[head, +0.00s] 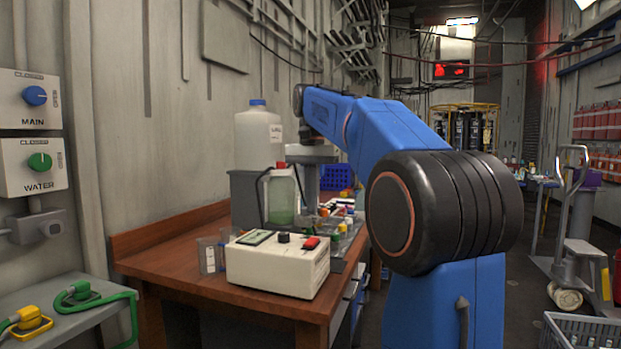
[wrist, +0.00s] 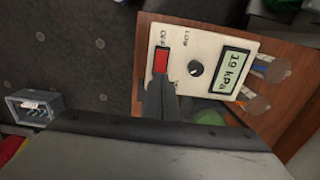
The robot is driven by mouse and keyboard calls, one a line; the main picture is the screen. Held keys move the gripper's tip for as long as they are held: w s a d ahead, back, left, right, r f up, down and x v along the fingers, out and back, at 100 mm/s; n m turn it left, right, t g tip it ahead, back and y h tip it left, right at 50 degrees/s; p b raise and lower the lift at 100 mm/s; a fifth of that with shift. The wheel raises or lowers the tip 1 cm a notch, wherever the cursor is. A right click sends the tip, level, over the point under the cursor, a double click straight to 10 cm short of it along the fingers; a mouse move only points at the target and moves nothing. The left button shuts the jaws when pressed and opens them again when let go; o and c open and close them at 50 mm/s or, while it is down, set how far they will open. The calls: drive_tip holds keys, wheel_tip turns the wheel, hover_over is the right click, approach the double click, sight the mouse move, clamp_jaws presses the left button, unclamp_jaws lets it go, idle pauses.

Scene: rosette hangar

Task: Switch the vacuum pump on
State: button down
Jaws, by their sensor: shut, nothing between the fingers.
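The vacuum pump appears to be the cream box (head: 275,268) on the wooden bench's front corner. In the head view its top carries a red switch (head: 311,243), a black knob and a small display. In the head view my arm hides part of the bench.
A trolley (head: 570,250) stands at the right. Wall valves (head: 36,96) are at the left.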

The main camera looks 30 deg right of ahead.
wheel_tip(320, 180, up, 7)
hover_over(314, 239)
drive_tip(key=a, duration=0.1)
drive_tip(key=shift+s, duration=0.25)
drive_tip(key=shift+w+d+f, duration=0.1)
drive_tip(key=shift+w+d, duration=0.3)
drive_tip(key=shift+d, duration=0.05)
drive_tip(key=shift+f, duration=0.15)
wheel_tip(314, 239, down, 14)
drive_tip(key=shift+r, duration=0.1)
idle(0.6)
